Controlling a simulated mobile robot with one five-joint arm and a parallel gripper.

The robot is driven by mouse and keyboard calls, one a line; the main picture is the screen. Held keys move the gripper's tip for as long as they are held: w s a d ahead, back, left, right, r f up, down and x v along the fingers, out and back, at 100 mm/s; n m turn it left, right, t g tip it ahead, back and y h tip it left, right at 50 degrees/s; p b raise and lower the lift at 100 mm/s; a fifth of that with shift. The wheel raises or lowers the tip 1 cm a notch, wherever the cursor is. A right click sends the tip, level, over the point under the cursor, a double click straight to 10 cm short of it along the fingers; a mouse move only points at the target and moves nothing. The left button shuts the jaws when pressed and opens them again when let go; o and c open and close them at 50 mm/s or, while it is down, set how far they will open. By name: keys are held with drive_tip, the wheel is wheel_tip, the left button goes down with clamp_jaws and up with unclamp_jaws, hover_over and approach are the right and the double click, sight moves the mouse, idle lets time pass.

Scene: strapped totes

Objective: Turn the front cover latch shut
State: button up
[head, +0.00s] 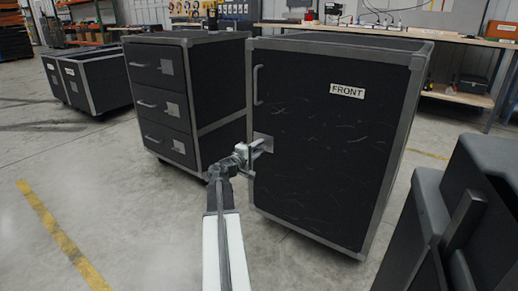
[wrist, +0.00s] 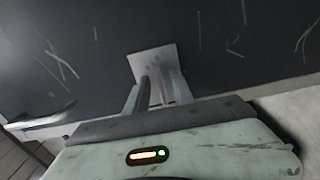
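The front cover (head: 330,150) is the dark, scratched face of a grey-framed tote, with a white FRONT label (head: 347,91). It looks flush with its frame. The latch's pale metal plate (head: 268,137) is at the cover's left edge, below a vertical handle (head: 258,85). My gripper (head: 256,150) is at this plate. In the wrist view, the two fingers (wrist: 157,92) reach up to the plate (wrist: 152,62) with a narrow gap between them. The latch's turning part is mostly hidden by the fingers. I cannot tell whether they grip it.
A dark drawer cabinet (head: 185,95) stands close on the left, with handles and metal plates. Dark bins (head: 470,215) crowd the right foreground. A workbench (head: 390,33) runs behind. Open concrete floor (head: 120,215) lies at front left.

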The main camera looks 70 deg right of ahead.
drive_tip(key=v, duration=0.7)
drive_tip(key=shift+a, duration=0.35)
